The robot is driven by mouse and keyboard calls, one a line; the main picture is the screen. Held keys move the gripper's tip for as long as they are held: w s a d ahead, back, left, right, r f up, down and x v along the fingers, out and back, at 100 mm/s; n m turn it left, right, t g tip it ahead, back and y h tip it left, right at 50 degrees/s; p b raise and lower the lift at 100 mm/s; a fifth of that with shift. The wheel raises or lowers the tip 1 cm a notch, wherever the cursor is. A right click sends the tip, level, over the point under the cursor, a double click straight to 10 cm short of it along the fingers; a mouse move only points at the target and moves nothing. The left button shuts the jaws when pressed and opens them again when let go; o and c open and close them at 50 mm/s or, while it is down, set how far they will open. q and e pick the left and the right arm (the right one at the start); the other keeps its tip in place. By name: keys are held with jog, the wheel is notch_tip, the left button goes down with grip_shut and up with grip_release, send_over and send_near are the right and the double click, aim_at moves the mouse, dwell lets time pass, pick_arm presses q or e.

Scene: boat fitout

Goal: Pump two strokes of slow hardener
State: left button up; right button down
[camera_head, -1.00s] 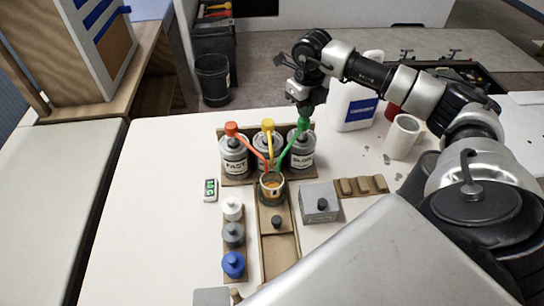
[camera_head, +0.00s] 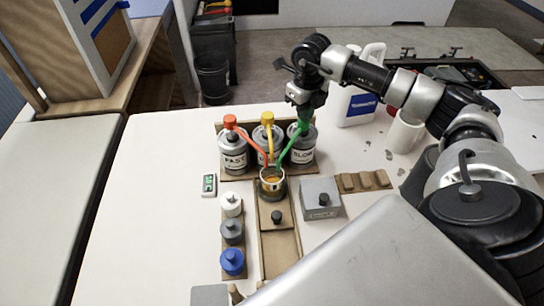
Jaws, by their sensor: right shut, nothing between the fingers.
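The can labelled SLOW (camera_head: 303,152) stands at the right end of a row of three cans, under a green pump (camera_head: 293,131) whose spout slopes down to the cup. My right gripper (camera_head: 304,112) is shut and empty, its tip at the top of the green pump head; it seems to touch it, but the contact is partly hidden. The can labelled FAST (camera_head: 234,160) has a red pump (camera_head: 231,121). The middle can has a yellow pump (camera_head: 267,119). A cup with amber liquid (camera_head: 271,185) stands below the three spouts. My left gripper is not in view.
A small green-screened device (camera_head: 209,185) lies left of the cans. A grey box (camera_head: 320,198) with a black knob is at right. A white jug (camera_head: 358,105) stands behind. The left of the table is clear.

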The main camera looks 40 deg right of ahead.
dwell(0.3)
jog(key=shift+r+p, duration=1.8)
jog(key=shift+r, duration=0.55)
notch_tip(320, 180, up, 3)
jog(key=shift+p, duration=1.05)
